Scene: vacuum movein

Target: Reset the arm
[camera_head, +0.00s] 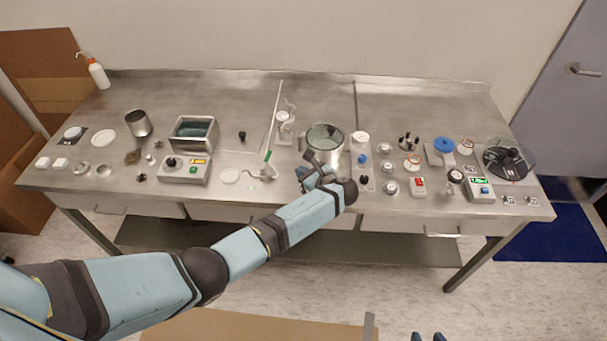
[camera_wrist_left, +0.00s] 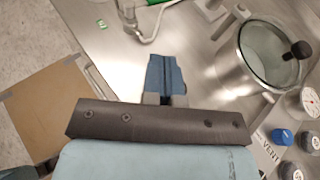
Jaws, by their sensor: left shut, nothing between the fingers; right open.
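My left arm reaches in from the lower left over the steel bench (camera_head: 225,95). Its gripper (camera_head: 312,168) is above the bench, just in front of a steel pot with a clear lid (camera_head: 324,140). In the left wrist view the blue fingers (camera_wrist_left: 166,76) are together with nothing between them. The pot (camera_wrist_left: 262,58) shows to their right, apart from them. Two blue fingertips of my right gripper (camera_head: 428,337) show at the bottom edge, apart and empty, in front of the bench. The rest of my right arm is out of view.
A green-handled valve tube (camera_head: 267,160) stands close left of my left gripper. A control box (camera_head: 186,170), a blue knob (camera_head: 362,159) and a round dark device (camera_head: 509,158) are on the bench. A cardboard box (camera_head: 260,325) lies on the floor in front.

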